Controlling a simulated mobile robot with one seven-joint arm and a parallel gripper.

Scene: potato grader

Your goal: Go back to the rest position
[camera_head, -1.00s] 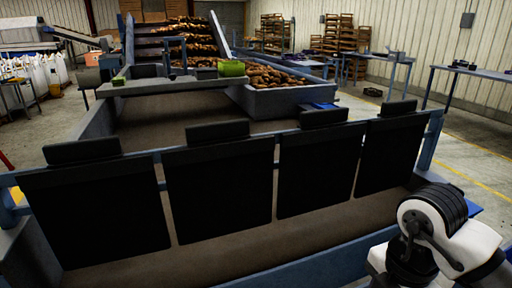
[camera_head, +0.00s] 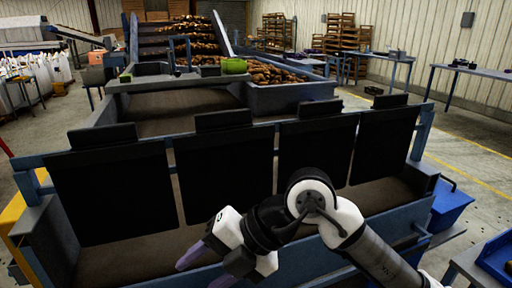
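My gripper (camera_head: 205,268) is at the lower middle of the head view, above the front edge of the grader (camera_head: 420,222). Two purple-grey fingers point down and left and stand apart, with nothing seen between them; the lower one is partly cut off by the frame edge. My white and black arm reaches in from the lower right.
Black rubber flaps (camera_head: 114,190) hang in a row across the grader, behind my gripper. A blue bin (camera_head: 449,205) stands at right, with a blue tray (camera_head: 497,258) at the lower right. Potatoes (camera_head: 268,73) lie farther back. Open floor lies at right.

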